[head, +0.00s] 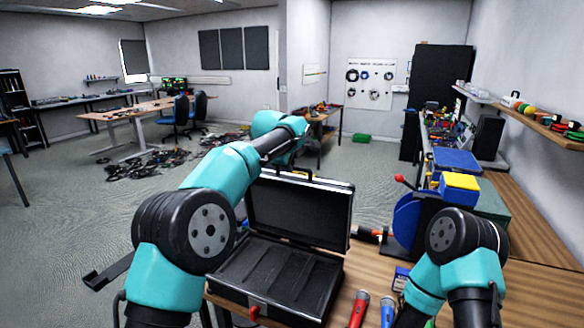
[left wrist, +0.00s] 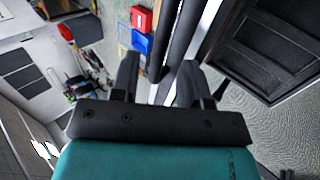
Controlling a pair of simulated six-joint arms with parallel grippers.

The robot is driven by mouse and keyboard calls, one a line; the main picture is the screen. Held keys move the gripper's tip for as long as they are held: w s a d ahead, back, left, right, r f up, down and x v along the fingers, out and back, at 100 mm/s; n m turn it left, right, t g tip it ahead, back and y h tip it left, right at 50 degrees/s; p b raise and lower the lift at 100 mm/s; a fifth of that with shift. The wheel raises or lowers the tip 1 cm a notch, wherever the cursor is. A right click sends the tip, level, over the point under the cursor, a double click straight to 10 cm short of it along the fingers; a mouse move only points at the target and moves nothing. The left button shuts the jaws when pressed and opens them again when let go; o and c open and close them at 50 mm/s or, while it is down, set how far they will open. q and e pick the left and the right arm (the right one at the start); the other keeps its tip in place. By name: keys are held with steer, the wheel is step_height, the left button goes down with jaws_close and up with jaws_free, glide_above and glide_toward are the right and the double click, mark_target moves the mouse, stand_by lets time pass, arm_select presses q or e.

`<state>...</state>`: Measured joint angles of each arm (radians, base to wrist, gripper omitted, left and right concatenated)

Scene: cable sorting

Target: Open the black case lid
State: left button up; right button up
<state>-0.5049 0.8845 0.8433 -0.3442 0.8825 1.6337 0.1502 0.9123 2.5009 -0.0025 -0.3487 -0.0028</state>
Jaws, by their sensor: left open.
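The black case (head: 275,280) stands on the wooden table with its lid (head: 300,210) raised nearly upright, its dark inner side facing me. The tray inside looks empty. My left arm reaches over behind the lid, and its gripper is hidden there in the head view. In the left wrist view my left gripper (left wrist: 157,75) has its two fingers apart. A dark framed panel (left wrist: 270,45), likely part of the case, is to their right. Whether a finger touches the lid I cannot tell. My right arm shows at the lower right, but its gripper is out of view.
A red-handled tool (head: 358,308) and a blue one (head: 387,312) lie right of the case. A blue machine with a red knob (head: 405,220) and a yellow and blue box (head: 459,187) stand farther right. Open floor lies behind the table.

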arm_select(q)
steer(key=v, duration=1.2)
steer(key=shift+a+r, duration=0.15)
steer(key=shift+r, duration=0.05)
steer(key=shift+s+a, duration=0.1)
steer(key=shift+s, duration=0.05)
